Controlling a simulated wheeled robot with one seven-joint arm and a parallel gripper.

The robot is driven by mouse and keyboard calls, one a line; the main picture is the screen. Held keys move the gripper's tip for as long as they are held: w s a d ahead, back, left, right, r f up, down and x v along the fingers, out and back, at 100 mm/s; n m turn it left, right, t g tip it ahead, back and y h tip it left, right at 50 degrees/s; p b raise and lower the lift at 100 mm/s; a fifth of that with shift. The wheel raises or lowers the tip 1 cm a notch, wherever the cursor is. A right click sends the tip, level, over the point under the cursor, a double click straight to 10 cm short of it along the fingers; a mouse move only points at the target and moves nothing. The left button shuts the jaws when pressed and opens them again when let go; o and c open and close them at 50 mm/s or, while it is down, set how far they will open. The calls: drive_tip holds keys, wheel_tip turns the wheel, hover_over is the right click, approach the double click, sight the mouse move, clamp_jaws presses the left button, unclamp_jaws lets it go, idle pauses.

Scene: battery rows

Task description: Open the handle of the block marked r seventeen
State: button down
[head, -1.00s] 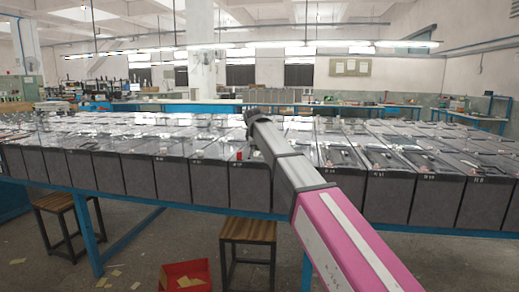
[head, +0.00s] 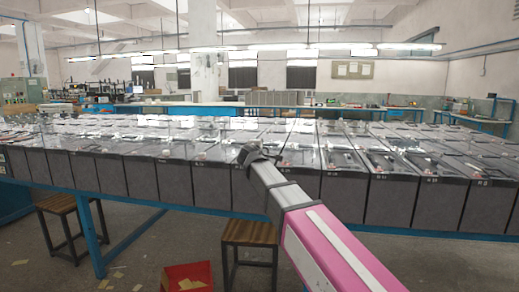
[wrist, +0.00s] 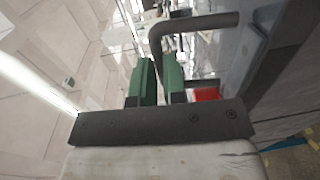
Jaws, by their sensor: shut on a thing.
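The dark grey blocks stand in rows on a blue-framed table. My gripper (head: 246,154) is at the upper front edge of one front-row block (head: 245,190); its marking is too small to read here. In the wrist view my gripper's green fingers (wrist: 158,82) are closed around one leg of a dark bent handle (wrist: 198,25). The handle's long bar extends to the right beyond the fingers. Its far end and joint are unclear, so I cannot tell how far it is turned.
Neighbouring blocks (head: 345,195) stand close on both sides. The blue table frame (head: 150,238) runs below. Floor to the left of the bin is mostly clear.

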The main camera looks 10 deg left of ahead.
drive_tip(key=shift+s+f+t, duration=0.2)
drive_tip(key=shift+s+t, duration=0.25)
drive_tip(key=shift+t, duration=0.4)
drive_tip(key=shift+s+f+t, duration=0.2)
drive_tip(key=shift+s+t, duration=0.2)
drive_tip(key=shift+t, duration=0.45)
drive_tip(key=shift+s, duration=0.1)
drive_tip(key=c, duration=1.2)
unclamp_jaws()
drive_tip(key=v, duration=1)
drive_tip(key=shift+s+f, duration=0.15)
drive_tip(key=shift+s, duration=0.2)
drive_tip(key=shift+d, duration=0.1)
